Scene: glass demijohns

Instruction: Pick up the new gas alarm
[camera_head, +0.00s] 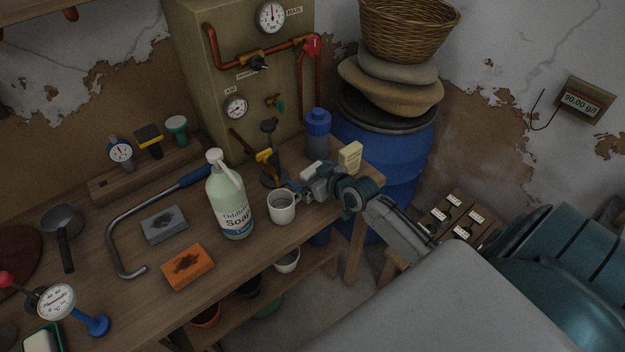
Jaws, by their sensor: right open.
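A small cream box (350,157) stands upright at the right end of the wooden workbench; it may be the new gas alarm, but its print is too small to read. My right gripper (296,187) is open over the bench's right end, in front of and to the left of the box. It is just behind a white mug (282,207), and I cannot tell whether they touch. My right wrist hides the bench just below the box. My left gripper is not in view.
A soap bottle (230,196) stands left of the mug. A blue-capped bottle (318,134) and a dark stand with a yellow clamp (268,158) are behind the gripper. A blue barrel (390,150) stands beyond the bench end. A wall display (582,101) hangs at right.

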